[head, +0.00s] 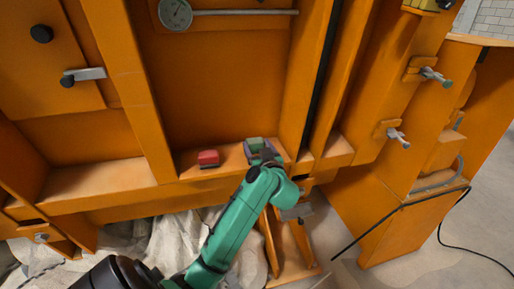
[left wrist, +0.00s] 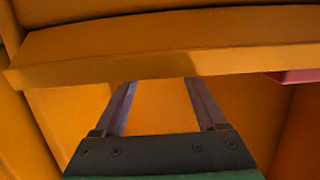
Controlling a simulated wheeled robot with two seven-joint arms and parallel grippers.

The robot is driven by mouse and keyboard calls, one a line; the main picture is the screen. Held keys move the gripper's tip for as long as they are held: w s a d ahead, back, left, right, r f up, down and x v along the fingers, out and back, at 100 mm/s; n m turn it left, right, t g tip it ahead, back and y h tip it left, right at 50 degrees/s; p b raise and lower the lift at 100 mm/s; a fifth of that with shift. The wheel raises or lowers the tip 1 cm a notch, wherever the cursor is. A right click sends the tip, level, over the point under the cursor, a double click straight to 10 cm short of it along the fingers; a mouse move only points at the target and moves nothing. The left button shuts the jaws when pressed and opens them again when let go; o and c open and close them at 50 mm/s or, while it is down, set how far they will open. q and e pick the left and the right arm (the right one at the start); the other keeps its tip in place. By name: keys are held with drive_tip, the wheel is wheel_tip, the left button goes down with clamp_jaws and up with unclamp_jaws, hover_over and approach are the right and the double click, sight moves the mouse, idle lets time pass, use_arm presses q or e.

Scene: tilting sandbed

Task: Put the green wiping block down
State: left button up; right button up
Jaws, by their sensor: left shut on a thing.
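The green wiping block (head: 255,143) shows small in the head view, at the orange ledge (head: 110,178). My left gripper (head: 262,153) is shut on it, its fingers on either side. I cannot tell whether the block touches the ledge or hangs just above it. In the left wrist view the two fingers run up behind the orange ledge edge (left wrist: 170,50), which hides their tips and the block. My right gripper is not in view.
A red block (head: 208,158) sits on the ledge left of my gripper. An upright orange post stands close to the right. A round gauge (head: 175,13) is above. Pale cloth (head: 180,243) lies below. Clamp knobs (head: 396,136) stick out at the right.

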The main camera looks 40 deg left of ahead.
use_arm(q)
drive_tip(key=o, duration=1.4)
